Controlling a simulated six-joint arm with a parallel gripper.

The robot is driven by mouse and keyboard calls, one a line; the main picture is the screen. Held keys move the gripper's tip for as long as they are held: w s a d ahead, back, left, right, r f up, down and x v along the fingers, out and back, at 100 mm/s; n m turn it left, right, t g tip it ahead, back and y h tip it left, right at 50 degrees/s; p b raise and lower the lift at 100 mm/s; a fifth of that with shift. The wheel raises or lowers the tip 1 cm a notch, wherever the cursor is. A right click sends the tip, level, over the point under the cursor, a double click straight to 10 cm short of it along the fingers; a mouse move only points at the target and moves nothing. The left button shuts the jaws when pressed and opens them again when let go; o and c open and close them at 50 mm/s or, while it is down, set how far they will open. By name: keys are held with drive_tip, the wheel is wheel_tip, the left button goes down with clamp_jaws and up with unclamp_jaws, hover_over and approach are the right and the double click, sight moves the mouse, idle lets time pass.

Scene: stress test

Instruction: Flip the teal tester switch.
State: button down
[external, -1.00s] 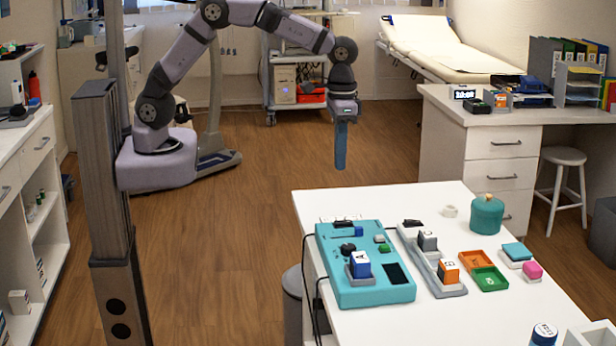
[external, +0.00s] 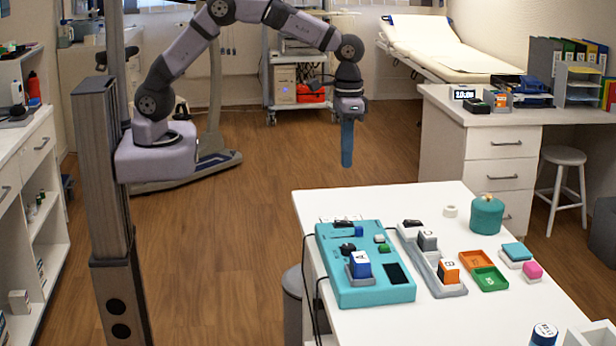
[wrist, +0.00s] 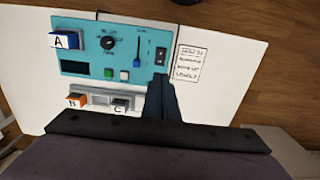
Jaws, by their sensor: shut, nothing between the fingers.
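The teal tester (external: 345,298) lies on the white table, with a dark rocker switch (wrist: 160,57) near one end of its panel, beside a blue slider (wrist: 137,62). In the external view the dark switch (external: 343,223) is small at the tester's far edge, and which way it is tipped cannot be told. My gripper (external: 347,162) is shut and empty, pointing down in the air beyond the table's far edge. In the wrist view my fingers (wrist: 160,82) end just below the switch in the picture, apart from it.
A blue block marked A (external: 360,265), a knob (wrist: 108,43) and buttons sit on the tester. A grey rack (external: 450,291) with blocks stands beside it. A printed card (wrist: 191,63) lies near the switch. A teal pot (external: 487,216) and small trays are further right.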

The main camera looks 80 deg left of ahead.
drive_tip(key=shift+r, duration=0.1)
idle(0.3)
wheel_tip(320, 180, up, 14)
drive_tip(key=w+p, duration=0.2)
drive_tip(key=shift+f, duration=0.2)
idle(0.3)
idle(0.5)
